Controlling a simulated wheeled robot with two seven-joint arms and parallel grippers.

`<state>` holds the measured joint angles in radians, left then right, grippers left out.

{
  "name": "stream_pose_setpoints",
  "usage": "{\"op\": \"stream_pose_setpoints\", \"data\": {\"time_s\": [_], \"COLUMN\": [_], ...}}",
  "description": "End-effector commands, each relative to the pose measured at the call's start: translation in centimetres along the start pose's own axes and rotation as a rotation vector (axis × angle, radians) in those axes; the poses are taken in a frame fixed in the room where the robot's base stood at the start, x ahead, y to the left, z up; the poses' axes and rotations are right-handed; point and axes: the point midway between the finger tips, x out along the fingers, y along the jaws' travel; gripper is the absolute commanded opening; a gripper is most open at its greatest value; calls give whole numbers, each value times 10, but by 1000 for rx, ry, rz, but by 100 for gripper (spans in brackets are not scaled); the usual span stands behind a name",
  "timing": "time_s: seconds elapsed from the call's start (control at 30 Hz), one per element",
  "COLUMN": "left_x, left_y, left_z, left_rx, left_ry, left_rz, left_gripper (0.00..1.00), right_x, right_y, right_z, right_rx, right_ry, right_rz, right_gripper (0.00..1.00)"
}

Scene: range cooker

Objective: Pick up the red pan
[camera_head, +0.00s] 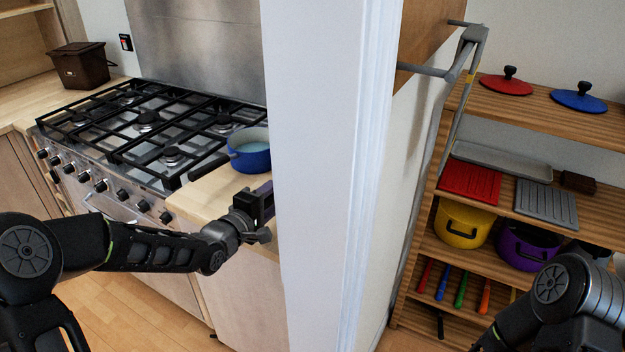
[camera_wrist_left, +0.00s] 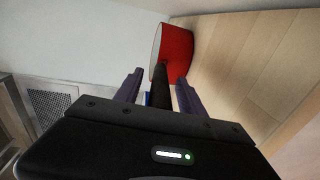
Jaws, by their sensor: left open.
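The red pan (camera_wrist_left: 178,52) shows in the left wrist view, on a pale wooden counter (camera_wrist_left: 235,60). Its dark handle (camera_wrist_left: 160,85) points back toward me and lies between the two purple fingers of my left gripper (camera_wrist_left: 160,77). The fingers are open, with a gap on either side of the handle. In the head view my left gripper (camera_head: 264,196) is over the counter beside the white wall edge, its tips partly cut off by that edge. The red pan is hidden there. My right arm shows at the lower right, but its gripper does not.
A blue pan (camera_head: 250,152) stands on the counter by the gas cooker (camera_head: 150,130), just beyond my left gripper. The white wall edge (camera_head: 320,170) is close on the right. Shelves with a yellow pot (camera_head: 462,224), a purple pot (camera_head: 526,246) and lids stand farther right.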

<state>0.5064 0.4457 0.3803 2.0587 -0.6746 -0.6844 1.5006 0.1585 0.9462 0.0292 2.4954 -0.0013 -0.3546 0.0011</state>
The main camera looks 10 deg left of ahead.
Motion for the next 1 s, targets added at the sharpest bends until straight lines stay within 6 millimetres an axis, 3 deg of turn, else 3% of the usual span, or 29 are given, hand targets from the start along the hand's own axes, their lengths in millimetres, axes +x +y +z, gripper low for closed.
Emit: {"op": "stream_pose_setpoints", "data": {"time_s": [0.2, 0.77, 1.0], "left_x": [0, 0, 0], "left_y": [0, 0, 0], "left_z": [0, 0, 0], "left_rx": [0, 0, 0], "left_ry": [0, 0, 0], "left_rz": [0, 0, 0], "left_gripper": [47, 1, 0], "right_x": [0, 0, 0], "right_y": [0, 0, 0], "right_z": [0, 0, 0], "right_rx": [0, 0, 0], "right_ry": [0, 0, 0], "right_rz": [0, 0, 0], "right_gripper": [36, 36, 36]}}
